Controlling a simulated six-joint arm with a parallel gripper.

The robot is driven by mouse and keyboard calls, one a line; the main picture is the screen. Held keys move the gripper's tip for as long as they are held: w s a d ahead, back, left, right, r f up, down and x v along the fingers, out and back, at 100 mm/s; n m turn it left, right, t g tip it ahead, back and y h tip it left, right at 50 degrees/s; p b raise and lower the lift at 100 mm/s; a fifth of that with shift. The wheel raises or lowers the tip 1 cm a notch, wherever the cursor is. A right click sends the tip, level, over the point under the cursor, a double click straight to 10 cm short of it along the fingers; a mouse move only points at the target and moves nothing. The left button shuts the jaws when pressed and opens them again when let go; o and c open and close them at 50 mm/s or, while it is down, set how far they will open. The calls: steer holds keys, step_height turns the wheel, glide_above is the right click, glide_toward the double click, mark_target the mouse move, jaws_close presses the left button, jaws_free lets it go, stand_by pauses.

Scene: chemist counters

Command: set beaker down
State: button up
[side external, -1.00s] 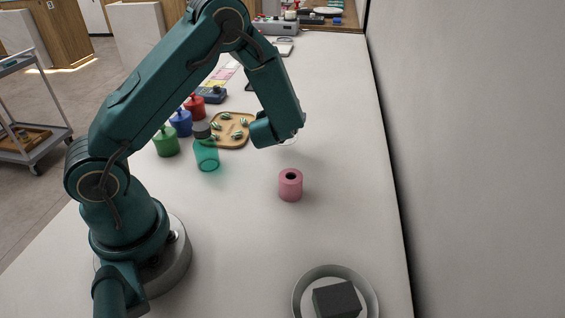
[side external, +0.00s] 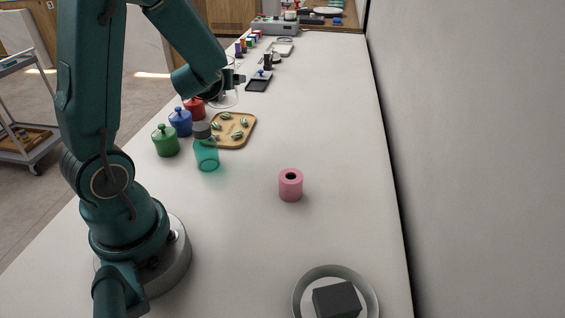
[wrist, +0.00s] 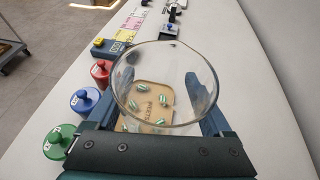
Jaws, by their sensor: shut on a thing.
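The clear glass beaker (wrist: 166,85) is between the two fingers of my gripper (wrist: 162,95), filling the middle of the wrist view with its rim open toward the camera. My gripper is shut on it. In the side view my gripper (side external: 236,79) is at the upper left of the counter, and the beaker (side external: 224,99) shows faintly just beyond the red jar. I cannot tell whether its base touches the counter.
Red (side external: 195,107), blue (side external: 181,122) and green (side external: 165,141) jars stand along the left edge. A wooden tray (side external: 249,127) with green-white capsules and a teal bottle (side external: 206,153) are nearby. A pink cylinder (side external: 290,186) and a bowl (side external: 371,292) stand nearer. The counter's right side is clear.

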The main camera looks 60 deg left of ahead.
steer(key=shift+r+n+g+y, duration=0.3)
steer(key=shift+r+n, duration=0.1)
steer(key=shift+r, duration=0.05)
steer(key=shift+d+r, duration=0.2)
steer(key=shift+d, duration=0.15)
steer(key=shift+g, duration=0.3)
steer(key=w+d+f, duration=0.1)
steer(key=d+f, duration=0.2)
steer(key=d, duration=0.7)
steer(key=w+d+f, duration=0.1)
steer(key=d+f, duration=0.2)
steer(key=d, duration=0.8)
steer(key=w+d+f, duration=0.1)
steer(key=d+f, duration=0.2)
steer(key=d, duration=0.8)
steer(key=shift+f, duration=2.35)
steer(key=shift+f, duration=0.1)
steer(key=o, duration=1.2)
